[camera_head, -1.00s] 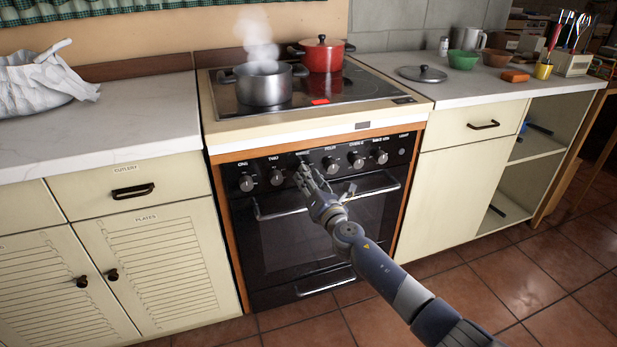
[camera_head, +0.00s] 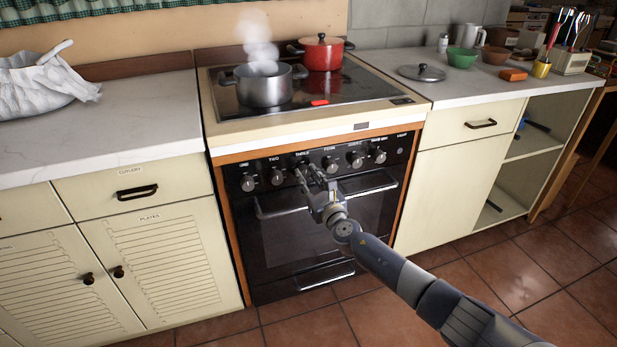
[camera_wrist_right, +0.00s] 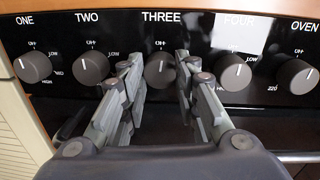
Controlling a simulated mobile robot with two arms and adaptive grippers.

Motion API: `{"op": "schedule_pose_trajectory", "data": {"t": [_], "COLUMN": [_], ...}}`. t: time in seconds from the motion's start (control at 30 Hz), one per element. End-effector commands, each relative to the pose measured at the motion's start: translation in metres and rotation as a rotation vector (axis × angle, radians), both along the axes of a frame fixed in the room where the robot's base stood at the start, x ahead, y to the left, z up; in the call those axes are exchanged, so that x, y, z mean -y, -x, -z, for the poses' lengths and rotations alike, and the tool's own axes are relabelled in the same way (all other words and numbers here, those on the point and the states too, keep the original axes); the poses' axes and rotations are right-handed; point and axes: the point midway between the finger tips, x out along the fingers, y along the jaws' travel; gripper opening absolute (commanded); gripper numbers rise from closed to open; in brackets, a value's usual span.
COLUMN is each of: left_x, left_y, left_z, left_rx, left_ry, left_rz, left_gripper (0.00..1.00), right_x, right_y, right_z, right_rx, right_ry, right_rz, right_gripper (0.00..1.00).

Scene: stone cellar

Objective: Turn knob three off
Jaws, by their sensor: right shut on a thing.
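Knob three (camera_wrist_right: 160,73) is a round dark knob under the label THREE on the black stove panel (camera_head: 325,160). It sits between the fingertips of my right gripper (camera_wrist_right: 158,75) in the right wrist view, and the gripper is shut on it. Its white mark appears to point straight up, toward the OFF label. In the head view my right gripper (camera_head: 312,178) reaches the panel from the lower right and hides most of this knob. My left gripper is not in view.
Knob two (camera_wrist_right: 90,68) and knob four (camera_wrist_right: 235,73) sit close on either side of my fingers. The oven handle (camera_head: 370,185) runs just below. A steaming steel pot (camera_head: 264,88) and a red pot (camera_head: 323,54) stand on the hob.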

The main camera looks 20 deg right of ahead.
Motion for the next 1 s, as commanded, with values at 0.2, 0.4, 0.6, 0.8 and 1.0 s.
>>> {"op": "schedule_pose_trajectory", "data": {"t": [0.2,0.4,0.6,0.8,1.0], "left_x": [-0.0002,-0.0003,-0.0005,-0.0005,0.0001], "left_y": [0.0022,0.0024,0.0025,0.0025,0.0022], "left_z": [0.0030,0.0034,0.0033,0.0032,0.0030], "left_rx": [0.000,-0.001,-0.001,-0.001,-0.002], "left_ry": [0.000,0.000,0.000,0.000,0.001], "left_rz": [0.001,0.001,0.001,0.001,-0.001], "left_gripper": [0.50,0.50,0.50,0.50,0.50], "right_x": [0.0002,0.0002,0.0001,0.0001,0.0003], "right_y": [0.0004,0.0004,0.0004,0.0002,0.0017], "right_z": [0.0015,0.0016,0.0014,0.0007,0.0004], "right_rx": [-0.002,-0.001,-0.001,0.000,0.001], "right_ry": [0.021,0.022,0.021,0.020,0.020], "right_rz": [0.001,0.000,-0.001,0.000,0.000], "right_gripper": [0.05,0.05,0.47,0.49,0.49]}}
